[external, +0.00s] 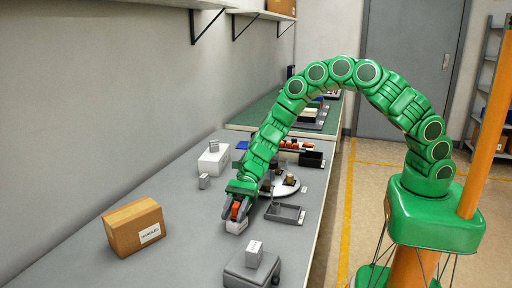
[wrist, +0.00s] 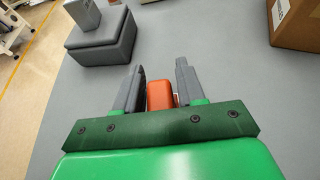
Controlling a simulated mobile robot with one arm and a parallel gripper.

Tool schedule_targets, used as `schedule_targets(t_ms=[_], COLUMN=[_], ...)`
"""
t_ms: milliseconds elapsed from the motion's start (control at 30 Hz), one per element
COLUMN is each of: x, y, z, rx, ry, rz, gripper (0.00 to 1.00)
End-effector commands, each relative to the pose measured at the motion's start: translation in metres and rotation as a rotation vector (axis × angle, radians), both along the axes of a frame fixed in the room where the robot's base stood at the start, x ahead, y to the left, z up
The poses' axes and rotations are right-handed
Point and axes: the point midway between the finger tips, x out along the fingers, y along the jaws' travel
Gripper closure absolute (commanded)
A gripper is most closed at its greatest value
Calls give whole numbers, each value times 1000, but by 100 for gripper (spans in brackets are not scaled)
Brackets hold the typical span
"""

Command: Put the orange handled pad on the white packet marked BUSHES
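The orange handled pad (wrist: 160,95) is between the two fingers of my gripper (wrist: 160,85) in the wrist view, with the fingers close along both its sides. In the external view the orange pad (external: 236,210) shows between the fingertips of my gripper (external: 238,207), low over the near bench. A white packet (external: 254,248) with unreadable print stands on a grey box in front.
The grey box (external: 250,271) is near the front bench edge. A cardboard box (external: 134,227) stands at left. A grey tray (external: 287,213) and a round white plate (external: 291,187) lie right of my gripper. A white box (external: 213,162) is behind. Bare bench lies between cardboard box and gripper.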

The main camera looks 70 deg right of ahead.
Motion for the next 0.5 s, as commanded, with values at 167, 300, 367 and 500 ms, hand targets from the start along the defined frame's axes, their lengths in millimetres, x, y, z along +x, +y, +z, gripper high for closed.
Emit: schedule_targets(t_ms=[167, 300, 367, 500], x=[0, 0, 0, 0], y=[0, 0, 0, -4], z=[0, 0, 1, 5], rx=[0, 0, 0, 0], ry=[0, 0, 0, 1], rz=[0, 0, 0, -1], gripper=[47, 47, 47, 47])
